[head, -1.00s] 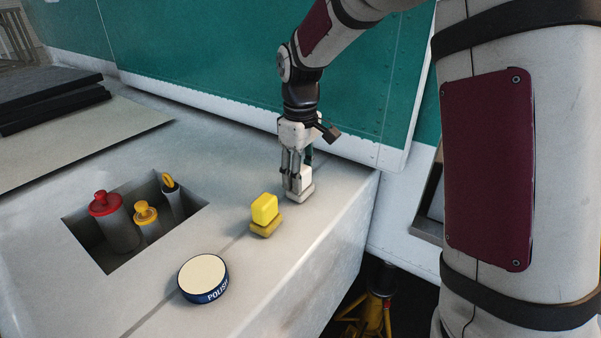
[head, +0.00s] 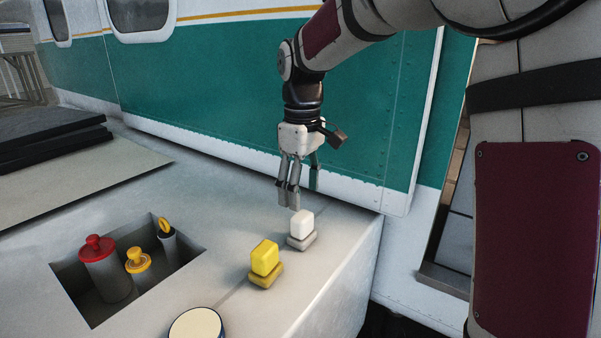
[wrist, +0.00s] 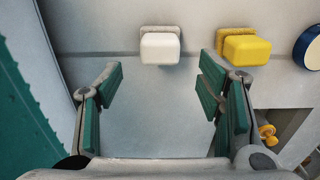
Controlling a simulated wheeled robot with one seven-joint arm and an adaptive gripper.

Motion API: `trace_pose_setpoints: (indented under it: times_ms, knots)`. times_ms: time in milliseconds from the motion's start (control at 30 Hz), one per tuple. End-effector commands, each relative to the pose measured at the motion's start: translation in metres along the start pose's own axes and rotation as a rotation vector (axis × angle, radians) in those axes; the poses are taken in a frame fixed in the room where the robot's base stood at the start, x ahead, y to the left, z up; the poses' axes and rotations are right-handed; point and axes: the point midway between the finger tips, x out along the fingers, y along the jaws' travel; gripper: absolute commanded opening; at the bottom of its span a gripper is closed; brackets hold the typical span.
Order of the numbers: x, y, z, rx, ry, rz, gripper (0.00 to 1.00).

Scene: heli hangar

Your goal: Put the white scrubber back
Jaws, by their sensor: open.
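The white scrubber (head: 301,224), a white block on a grey pad, sits upright on the grey bench top near its right edge. It also shows in the wrist view (wrist: 160,48), ahead of the fingertips. My gripper (head: 295,196) is open and empty above and slightly behind the scrubber, apart from it. In the wrist view my gripper's (wrist: 160,95) green-padded fingers stand wide apart with bare bench between them.
A yellow scrubber (head: 265,258) stands close to the left of the white one. A round polish tin (head: 196,325) lies nearer. A recess (head: 88,312) holds red- and yellow-topped containers. A green and white wall (head: 200,90) rises close behind my gripper.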

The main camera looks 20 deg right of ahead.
Motion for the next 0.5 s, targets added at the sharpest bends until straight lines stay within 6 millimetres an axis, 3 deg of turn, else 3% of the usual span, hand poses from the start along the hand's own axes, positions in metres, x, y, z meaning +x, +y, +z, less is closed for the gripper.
trace_pose_setpoints:
  times_ms: [100,333,500]
  knots:
    - [-0.020,0.001,-0.001,0.000,0.003,0.002,0.61]
    - [-0.042,0.000,0.000,0.001,0.001,0.001,0.61]
    - [-0.055,-0.015,0.017,0.050,0.030,0.034,0.61]
